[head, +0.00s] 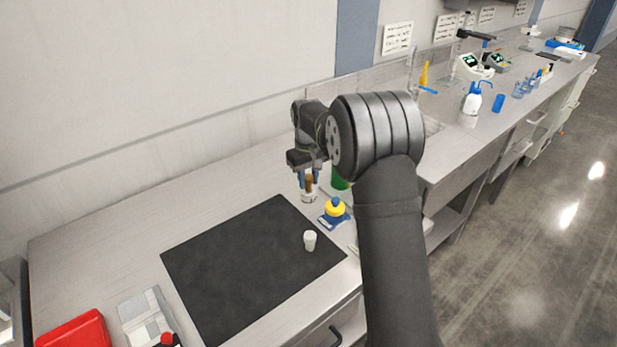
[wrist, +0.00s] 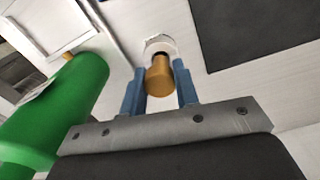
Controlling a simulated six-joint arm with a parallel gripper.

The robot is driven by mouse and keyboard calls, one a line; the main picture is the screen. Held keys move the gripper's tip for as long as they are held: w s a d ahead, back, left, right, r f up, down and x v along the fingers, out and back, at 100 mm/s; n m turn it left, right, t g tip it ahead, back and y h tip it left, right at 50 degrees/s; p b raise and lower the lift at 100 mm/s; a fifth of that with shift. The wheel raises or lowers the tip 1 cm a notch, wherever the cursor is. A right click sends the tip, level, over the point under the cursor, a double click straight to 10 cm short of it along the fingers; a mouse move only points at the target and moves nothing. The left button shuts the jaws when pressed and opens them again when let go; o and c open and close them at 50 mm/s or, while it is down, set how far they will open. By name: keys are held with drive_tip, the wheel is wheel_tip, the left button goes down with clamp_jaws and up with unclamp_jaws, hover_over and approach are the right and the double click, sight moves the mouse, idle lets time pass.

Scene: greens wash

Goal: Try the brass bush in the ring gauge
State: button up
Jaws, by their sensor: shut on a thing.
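My gripper (head: 308,181) is over the bench just beyond the far right corner of the black mat, with its blue fingers pointing down. The brass bush (wrist: 159,79) is held between the two fingers in the wrist view; it also shows as a small brown-gold piece in the head view (head: 309,185). A pale, round ring gauge (wrist: 160,43) sits right at the far end of the bush, and it shows under the fingers in the head view (head: 308,198). The bush hides part of the ring's opening. I cannot tell whether the bush's end is inside it or just above.
A green cylinder (wrist: 62,108) stands close beside my gripper. A yellow and blue item (head: 334,210) and a white cup (head: 310,241) are nearby. The black mat (head: 240,265) is mostly clear. A red case (head: 75,332) and a grey box (head: 146,314) lie front left.

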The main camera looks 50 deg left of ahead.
drive_tip(key=shift+f, duration=1.1)
idle(0.8)
drive_tip(key=o, duration=1)
drive_tip(key=shift+o, duration=0.2)
drive_tip(key=shift+s, duration=0.1)
drive_tip(key=shift+f, duration=0.1)
wheel_tip(320, 180, up, 18)
wheel_tip(320, 180, down, 18)
drive_tip(key=shift+r, duration=0.3)
